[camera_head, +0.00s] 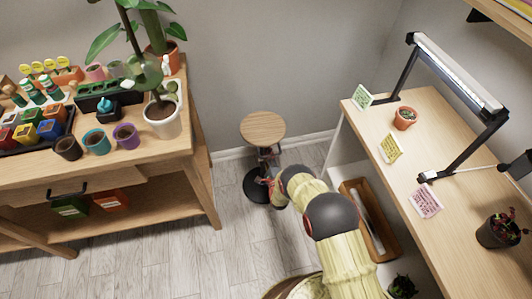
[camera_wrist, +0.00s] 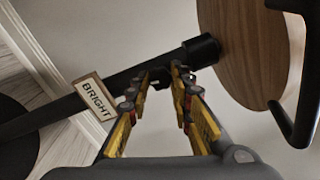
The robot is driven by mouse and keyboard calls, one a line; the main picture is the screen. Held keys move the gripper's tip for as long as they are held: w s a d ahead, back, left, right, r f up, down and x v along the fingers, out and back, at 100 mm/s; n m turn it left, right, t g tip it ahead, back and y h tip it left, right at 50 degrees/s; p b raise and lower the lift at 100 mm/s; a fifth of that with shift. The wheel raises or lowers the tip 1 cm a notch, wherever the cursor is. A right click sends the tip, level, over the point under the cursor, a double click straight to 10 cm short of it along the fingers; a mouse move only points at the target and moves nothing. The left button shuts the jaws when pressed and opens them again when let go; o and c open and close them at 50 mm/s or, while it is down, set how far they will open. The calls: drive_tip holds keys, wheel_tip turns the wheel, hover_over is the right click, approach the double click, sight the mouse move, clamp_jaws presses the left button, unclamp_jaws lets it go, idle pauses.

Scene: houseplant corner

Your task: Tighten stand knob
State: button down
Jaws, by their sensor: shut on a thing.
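The stand (camera_head: 263,128) has a round wooden top, a black column and a round black base, and stands upright on the floor between the two benches. In the wrist view its wooden top (camera_wrist: 240,45) is at the upper right, and its black column (camera_wrist: 60,113) runs down to the left from a thicker black collar (camera_wrist: 202,50). My gripper (camera_wrist: 164,75) is at the column just below the collar, its fingers shut on the small dark stand knob, which is mostly hidden between the fingertips.
A small sign reading BRIGHT (camera_wrist: 95,97) is at the column. A wooden potting bench (camera_head: 150,150) with pots stands left, and a desk (camera_head: 450,165) with a lamp frame right. A black curved bar (camera_wrist: 303,90) is near the top's edge. Floor (camera_head: 190,255) left of my arm is clear.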

drive_tip(key=shift+m+h, duration=0.5)
drive_tip(key=shift+m, duration=4.7)
drive_tip(key=shift+f, duration=0.1)
drive_tip(key=c, duration=1.6)
unclamp_jaws()
drive_tip(key=shift+s, duration=0.1)
drive_tip(key=v, duration=1.2)
drive_tip(key=shift+a, duration=0.1)
